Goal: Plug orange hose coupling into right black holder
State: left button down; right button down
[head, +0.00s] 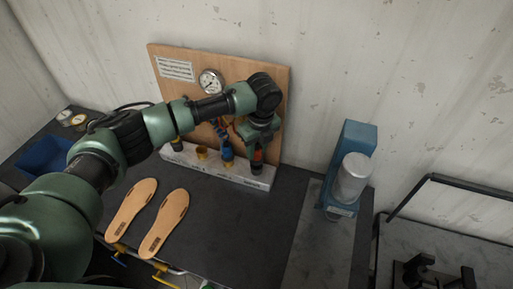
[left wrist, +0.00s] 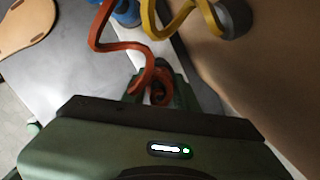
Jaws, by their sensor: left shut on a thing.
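My left gripper (head: 258,148) points down over the right end of the white rail (head: 213,173) and is shut on the orange hose coupling (head: 257,156). In the left wrist view the coupling (left wrist: 160,92) sits between the fingers, with its coiled orange hose (left wrist: 118,45) leading up from it. Below the coupling in the head view is the right black holder (head: 257,169), at the rail's right end. The coupling is upright and in line with it. I cannot tell how far it is inside, as the gripper hides part of it. My right gripper is not in view.
A wooden board (head: 275,90) with a gauge (head: 210,81) stands behind the rail. A blue coupling (head: 227,150) and a brass-coloured holder (head: 201,153) are to the left. Two insoles (head: 165,222) lie in front. A blue machine (head: 352,150) stands to the right.

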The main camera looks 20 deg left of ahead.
pick_arm(q)
jog(key=shift+f+b, duration=0.45)
jog(key=shift+f, duration=0.75)
jog(key=c, duration=1)
grip_release()
notch_tip(320, 180, up, 5)
jog(key=p, duration=0.5)
jog(key=shift+r+p, duration=0.2)
jog(key=shift+p, duration=0.1)
jog(key=shift+r, duration=2.3)
